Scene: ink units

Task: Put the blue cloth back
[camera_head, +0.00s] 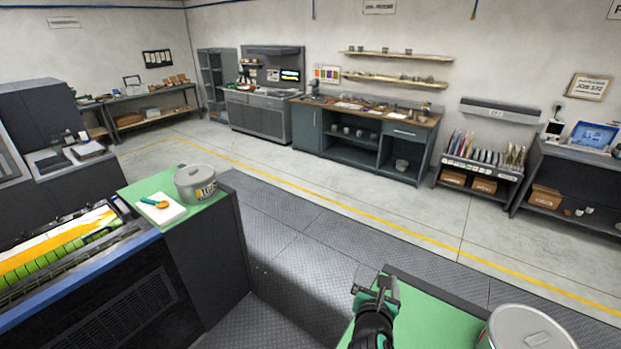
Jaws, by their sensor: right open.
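I see no blue cloth in the head view. My right gripper (375,288) is at the bottom, right of centre, above a green-topped surface (433,318). It is open, and I see nothing between its fingers. My left gripper is not in view.
A large can (525,328) stands at bottom right. The dark floor plates (300,250) between are clear.

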